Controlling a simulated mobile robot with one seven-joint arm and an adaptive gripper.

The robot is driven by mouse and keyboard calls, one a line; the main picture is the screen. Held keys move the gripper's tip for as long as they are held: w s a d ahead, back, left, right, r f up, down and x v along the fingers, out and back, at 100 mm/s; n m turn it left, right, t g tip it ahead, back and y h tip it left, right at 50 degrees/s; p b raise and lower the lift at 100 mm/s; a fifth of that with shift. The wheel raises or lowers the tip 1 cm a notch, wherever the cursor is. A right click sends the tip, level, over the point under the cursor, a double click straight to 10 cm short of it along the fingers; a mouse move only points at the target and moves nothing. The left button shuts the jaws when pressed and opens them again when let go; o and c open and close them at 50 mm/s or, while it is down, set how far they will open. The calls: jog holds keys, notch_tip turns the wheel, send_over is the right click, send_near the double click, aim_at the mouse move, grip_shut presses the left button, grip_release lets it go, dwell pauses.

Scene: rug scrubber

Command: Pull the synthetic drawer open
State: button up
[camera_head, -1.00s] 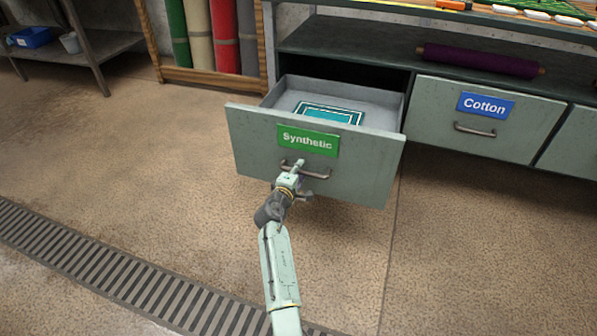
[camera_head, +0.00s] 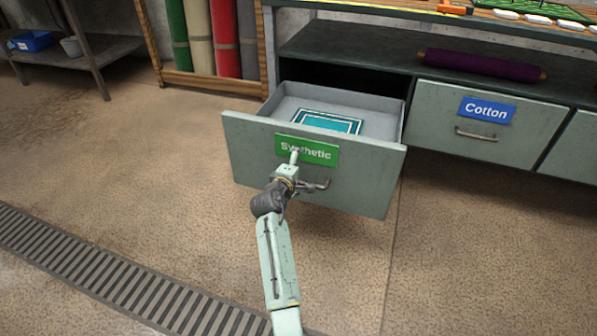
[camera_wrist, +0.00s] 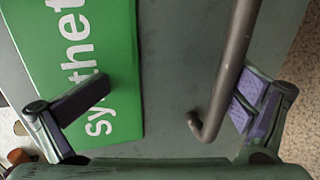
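The synthetic drawer (camera_head: 245,150) stands pulled out of the bench, with its inside showing. Its green "Synthetic" label (camera_head: 325,153) is on the front, above a grey bar handle (camera_head: 318,185). My gripper (camera_head: 293,160) is in front of the drawer, its tip overlapping the label's lower left. In the wrist view, my gripper (camera_wrist: 168,103) has its fingers wide apart. The left finger is over the label (camera_wrist: 65,40); the right finger is beside the handle (camera_wrist: 232,65). The handle lies between the fingers, nearer the right one; contact cannot be told.
A teal-patterned flat item (camera_head: 325,122) lies in the drawer. The closed Cotton drawer (camera_head: 500,140) is to the right. A purple roll (camera_head: 480,65) rests on the shelf above. Rolled rugs (camera_head: 225,40) stand behind left. The floor in front is clear, with a drain grate (camera_head: 110,275).

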jog(key=shift+t, duration=0.6)
jog(key=r, duration=0.5)
jog(key=shift+w+r, duration=0.3)
jog(key=f, duration=0.3)
jog(key=shift+s+f+g, duration=0.25)
jog(key=shift+f+g, duration=0.05)
jog(key=shift+g, duration=0.1)
jog(key=shift+c, duration=0.6)
jog(key=shift+s+a+p, duration=0.2)
jog(key=shift+s+p, duration=0.4)
jog(key=shift+s, duration=0.05)
jog(key=c, duration=0.4)
jog(key=shift+p+v, duration=0.7)
jog(key=shift+v, duration=0.5)
jog(key=shift+s+a+f+p, duration=0.1)
jog(key=shift+s+p, duration=0.05)
jog(key=shift+s, duration=0.3)
jog(key=shift+s+a+f+p, duration=0.1)
jog(key=shift+s+a+p, duration=0.05)
jog(key=shift+s, duration=0.25)
jog(key=c, duration=0.5)
jog(key=shift+o, duration=0.2)
jog(key=s+a+p, duration=0.2)
jog(key=s+p, duration=0.1)
jog(key=s, duration=0.3)
jog(key=shift+s+r, duration=0.4)
jog(key=shift+r, duration=0.05)
jog(key=shift+a+r, duration=0.1)
jog(key=shift+r, duration=0.15)
